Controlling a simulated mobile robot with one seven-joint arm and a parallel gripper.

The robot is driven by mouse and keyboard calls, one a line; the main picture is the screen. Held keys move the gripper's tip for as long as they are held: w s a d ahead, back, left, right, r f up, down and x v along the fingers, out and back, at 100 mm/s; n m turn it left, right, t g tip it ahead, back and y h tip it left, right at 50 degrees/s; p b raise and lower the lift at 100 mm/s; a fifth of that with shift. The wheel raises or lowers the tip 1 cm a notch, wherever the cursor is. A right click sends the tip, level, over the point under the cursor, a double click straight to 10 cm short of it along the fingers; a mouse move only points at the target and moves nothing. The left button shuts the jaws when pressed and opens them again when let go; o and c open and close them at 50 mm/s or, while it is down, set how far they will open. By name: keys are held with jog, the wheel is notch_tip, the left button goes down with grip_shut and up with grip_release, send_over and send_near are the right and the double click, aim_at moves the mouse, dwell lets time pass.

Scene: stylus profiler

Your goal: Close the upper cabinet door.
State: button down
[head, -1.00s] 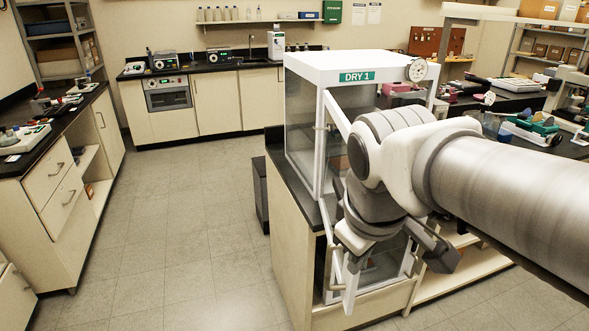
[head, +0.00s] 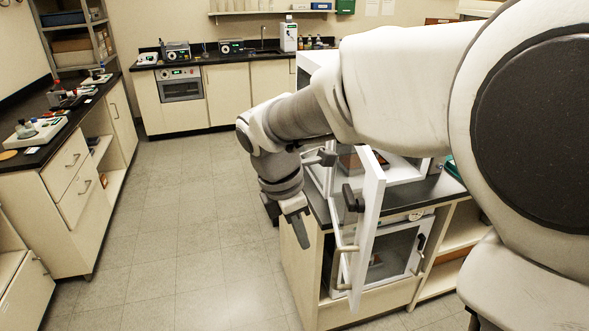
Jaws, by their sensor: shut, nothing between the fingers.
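The upper cabinet (head: 306,72) is a white box on a black-topped counter, mostly hidden behind my arm. Its white-framed door (head: 371,205) stands open, swung out toward the camera and seen nearly edge-on. A pale bar handle (head: 345,250) shows on the left side of the door. My gripper (head: 297,236) is shut and empty. It points down, left of the door and apart from it in the picture, in front of the counter's left side. The door's top and hinge side are partly hidden by my arm.
A lower cabinet with a glass front (head: 398,252) sits under the counter, partly behind the open door. Open shelves (head: 462,228) are to its right. Drawers and a bench (head: 72,185) stand at the left. The tiled floor (head: 180,230) between is clear.

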jog(key=w+d+f, duration=0.1)
jog(key=d+f, duration=0.4)
jog(key=shift+w+d+f, duration=0.15)
jog(key=shift+w+f, duration=0.15)
jog(key=shift+w, duration=0.1)
jog(key=shift+d, duration=0.15)
